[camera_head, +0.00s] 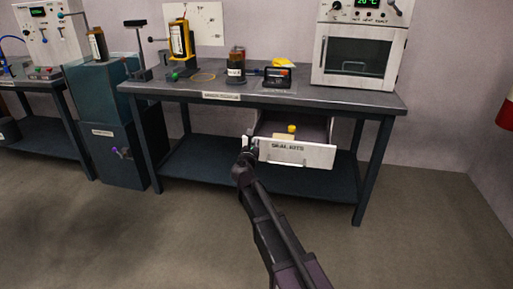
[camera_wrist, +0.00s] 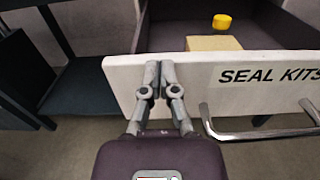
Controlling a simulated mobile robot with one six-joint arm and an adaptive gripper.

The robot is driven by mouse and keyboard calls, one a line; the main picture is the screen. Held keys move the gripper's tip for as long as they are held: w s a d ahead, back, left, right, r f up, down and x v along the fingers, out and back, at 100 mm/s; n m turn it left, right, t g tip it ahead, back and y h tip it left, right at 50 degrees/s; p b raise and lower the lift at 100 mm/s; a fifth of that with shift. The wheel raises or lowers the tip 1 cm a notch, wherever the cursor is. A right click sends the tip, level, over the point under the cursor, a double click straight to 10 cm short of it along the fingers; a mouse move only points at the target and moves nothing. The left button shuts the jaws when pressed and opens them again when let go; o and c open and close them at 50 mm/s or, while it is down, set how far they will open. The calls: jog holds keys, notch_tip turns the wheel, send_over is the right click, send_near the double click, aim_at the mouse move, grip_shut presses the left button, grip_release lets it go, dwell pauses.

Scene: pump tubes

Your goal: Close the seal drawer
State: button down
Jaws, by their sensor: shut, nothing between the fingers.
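The seal drawer (camera_head: 296,153), with a white front labelled "SEAL KITS", hangs under the workbench and stands pulled open. Its front fills the right of the wrist view (camera_wrist: 235,93), with a metal bar handle (camera_wrist: 262,128) below the label. A yellow cylinder (camera_head: 292,129) and a tan block (camera_wrist: 213,43) are inside the drawer. My gripper (camera_head: 247,145) is shut and empty at the left end of the drawer front, left of the label and handle. In the wrist view its fingertips (camera_wrist: 159,66) overlap the front panel's face; whether they touch it is unclear.
A lower shelf (camera_head: 200,160) runs under the drawer. A teal cabinet (camera_head: 105,105) stands to the left. The floor in front is clear.

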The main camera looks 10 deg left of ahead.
jog(key=w, duration=2.2)
jog(key=shift+w+d, duration=0.3)
jog(key=shift+w, duration=0.35)
jog(key=shift+w, duration=0.1)
jog(key=shift+s+d, duration=0.1)
jog(key=shift+s, duration=0.35)
jog(key=s, duration=1.4)
jog(key=shift+a, duration=0.3)
